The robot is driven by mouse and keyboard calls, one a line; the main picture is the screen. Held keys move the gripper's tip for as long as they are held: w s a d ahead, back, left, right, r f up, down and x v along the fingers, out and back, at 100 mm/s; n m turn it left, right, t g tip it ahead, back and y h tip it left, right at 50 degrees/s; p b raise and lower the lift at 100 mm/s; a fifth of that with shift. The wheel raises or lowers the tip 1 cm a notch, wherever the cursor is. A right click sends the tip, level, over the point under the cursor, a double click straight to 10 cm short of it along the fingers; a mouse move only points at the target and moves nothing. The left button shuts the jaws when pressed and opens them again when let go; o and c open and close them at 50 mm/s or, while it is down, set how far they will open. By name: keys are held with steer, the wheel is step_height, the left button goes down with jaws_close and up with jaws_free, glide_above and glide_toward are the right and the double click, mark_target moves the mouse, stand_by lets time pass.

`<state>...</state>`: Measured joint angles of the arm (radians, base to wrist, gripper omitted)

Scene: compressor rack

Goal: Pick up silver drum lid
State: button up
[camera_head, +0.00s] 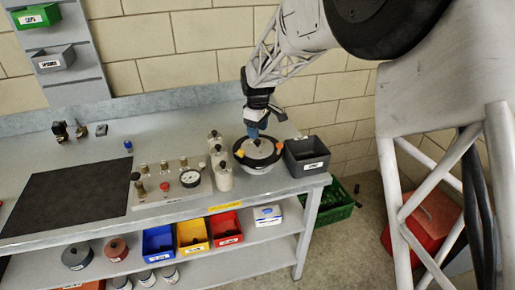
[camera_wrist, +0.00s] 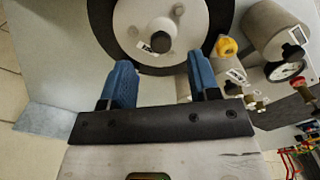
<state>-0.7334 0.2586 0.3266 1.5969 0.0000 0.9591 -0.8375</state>
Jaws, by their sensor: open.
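The silver drum lid (camera_head: 257,151) is a round pale disc with a dark centre knob, set inside a black ring on the bench. In the wrist view the lid (camera_wrist: 125,22) fills the top middle, with its dark knob (camera_wrist: 160,43) and a small label beside it. My gripper (camera_head: 257,131) is over the lid, pointing down. In the wrist view my gripper (camera_wrist: 160,72) has its two blue fingers apart with nothing between them. The knob appears just beyond the gap between the fingertips. Whether the fingers touch the lid cannot be told.
A dark grey bin (camera_head: 306,157) stands close right of the drum. Several pale canisters (camera_head: 223,177) stand close to its left, by a panel with a gauge (camera_head: 190,178). A yellow knob (camera_wrist: 227,46) sits at the ring's edge. A black mat (camera_head: 70,197) lies empty further left.

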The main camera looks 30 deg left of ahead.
mark_target(258, 145)
steer(key=shift+s+f, duration=0.1)
steer(key=shift+f, duration=2.45)
steer(key=shift+c, duration=0.3)
jaws_close()
